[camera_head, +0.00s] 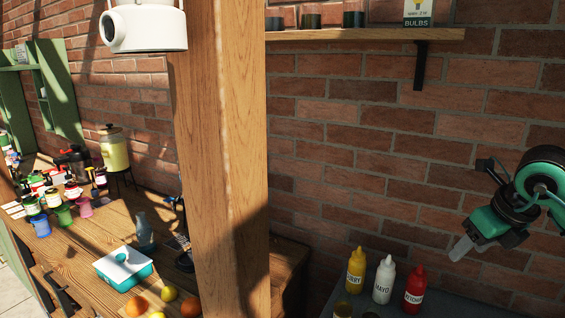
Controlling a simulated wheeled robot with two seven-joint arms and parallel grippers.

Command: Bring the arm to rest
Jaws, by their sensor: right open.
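My right arm comes in from the right edge with green and black links. Its gripper (463,246) points down and to the left, in the air above and right of the sauce bottles, with the brick wall behind it. It is open and I see nothing held in it. My left gripper is not in view.
A yellow bottle (356,270), a white mayo bottle (384,279) and a red ketchup bottle (415,290) stand below the gripper. A thick wooden post (222,160) blocks the middle. A wooden table (90,250) at left holds a teal box (123,268), fruit and jars.

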